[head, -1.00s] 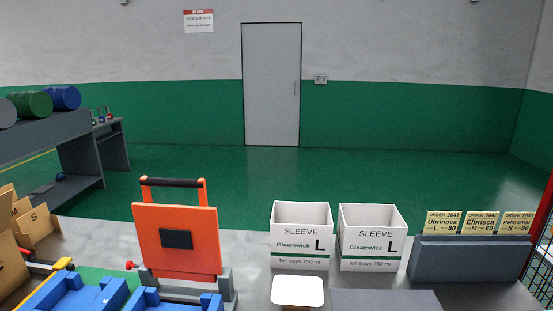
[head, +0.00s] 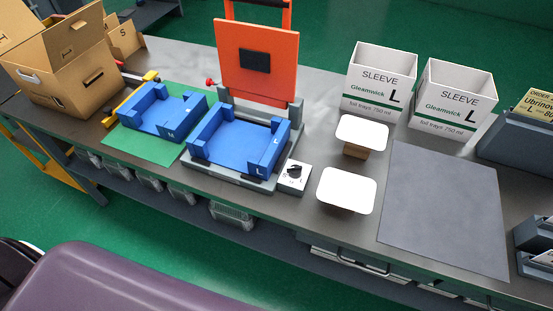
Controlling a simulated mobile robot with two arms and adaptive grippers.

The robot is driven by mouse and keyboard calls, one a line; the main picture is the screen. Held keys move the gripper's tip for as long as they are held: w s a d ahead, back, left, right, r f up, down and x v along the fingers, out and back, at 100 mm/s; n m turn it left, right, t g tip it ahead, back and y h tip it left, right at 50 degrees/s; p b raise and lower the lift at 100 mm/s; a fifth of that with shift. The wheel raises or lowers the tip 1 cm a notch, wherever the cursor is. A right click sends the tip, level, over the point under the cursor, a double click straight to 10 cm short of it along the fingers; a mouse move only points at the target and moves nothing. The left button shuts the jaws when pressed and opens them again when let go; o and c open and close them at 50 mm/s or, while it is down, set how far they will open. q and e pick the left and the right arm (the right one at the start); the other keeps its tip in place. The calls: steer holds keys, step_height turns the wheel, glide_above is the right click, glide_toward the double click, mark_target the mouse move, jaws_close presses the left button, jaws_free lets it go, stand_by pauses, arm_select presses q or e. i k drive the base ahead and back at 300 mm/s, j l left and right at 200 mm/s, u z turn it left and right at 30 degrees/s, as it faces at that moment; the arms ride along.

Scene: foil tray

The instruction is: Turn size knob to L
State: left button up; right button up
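The size knob (head: 295,171) is a small black dial on a white-faced box at the front right corner of the press, in the head view. Letters are printed around it, but they are too small to tell surely which one it points to. The press has a raised orange lid (head: 257,62) and a blue nest (head: 238,142) marked L sitting in its grey base (head: 228,180). Neither of my grippers is in view.
A second blue nest (head: 163,110) lies on a green mat (head: 150,143). Cardboard boxes (head: 66,62) stand at the left. Two white-topped stacks (head: 347,190) (head: 362,133) and two L sleeves (head: 380,82) (head: 452,98) stand right of the knob. A grey mat (head: 443,212) is bare.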

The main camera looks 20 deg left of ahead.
mark_target(295, 171)
steer(key=l+u, duration=0.35)
steer(key=k+l+u, duration=0.1)
steer(key=l+u, duration=0.25)
steer(key=k+l+u, duration=0.1)
steer(key=l+u, duration=0.25)
steer(key=j, duration=0.1)
